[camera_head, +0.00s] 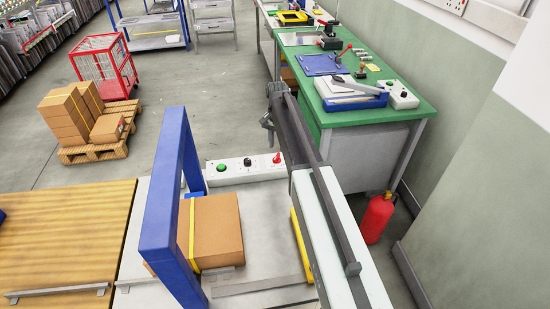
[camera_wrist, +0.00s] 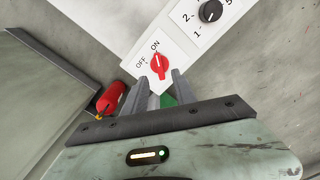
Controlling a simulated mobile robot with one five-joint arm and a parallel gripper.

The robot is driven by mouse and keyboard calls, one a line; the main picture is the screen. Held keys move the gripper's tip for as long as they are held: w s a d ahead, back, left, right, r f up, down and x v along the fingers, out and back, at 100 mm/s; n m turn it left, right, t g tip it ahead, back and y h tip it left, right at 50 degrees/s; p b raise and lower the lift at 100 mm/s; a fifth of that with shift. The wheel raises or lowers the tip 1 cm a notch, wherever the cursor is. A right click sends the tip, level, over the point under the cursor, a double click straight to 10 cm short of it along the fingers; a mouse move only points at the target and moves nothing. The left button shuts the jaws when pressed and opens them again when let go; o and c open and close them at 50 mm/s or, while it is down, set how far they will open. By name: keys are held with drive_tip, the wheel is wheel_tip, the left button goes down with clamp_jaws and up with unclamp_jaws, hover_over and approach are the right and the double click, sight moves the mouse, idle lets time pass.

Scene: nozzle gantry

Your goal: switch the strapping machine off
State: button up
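The strapping machine has a blue arch (camera_head: 160,190) over a pale table in the head view. Its white control panel (camera_head: 240,172) carries a green button (camera_head: 221,167), a black knob (camera_head: 248,161) and a red switch (camera_head: 277,158). In the wrist view the red switch (camera_wrist: 158,67) sits beside the printed words OFF and ON, its white mark pointing toward ON. My gripper (camera_wrist: 160,85) is open, its two fingers apart just below the switch in the picture, with nothing held.
A strapped carton (camera_head: 215,232) lies under the arch. A black knob with numbers (camera_wrist: 210,11) is near the switch. A fire extinguisher (camera_head: 377,218) stands on the floor at right. A green bench (camera_head: 375,115) with tools is behind. Open floor lies left of it.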

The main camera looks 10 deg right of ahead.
sight(277, 156)
wheel_tip(277, 156, down, 6)
drive_tip(key=b, duration=0.4)
drive_tip(key=shift+r+b, duration=0.15)
drive_tip(key=shift+b, duration=0.15)
drive_tip(key=shift+r, duration=0.1)
clamp_jaws()
drive_tip(key=shift+a, duration=0.1)
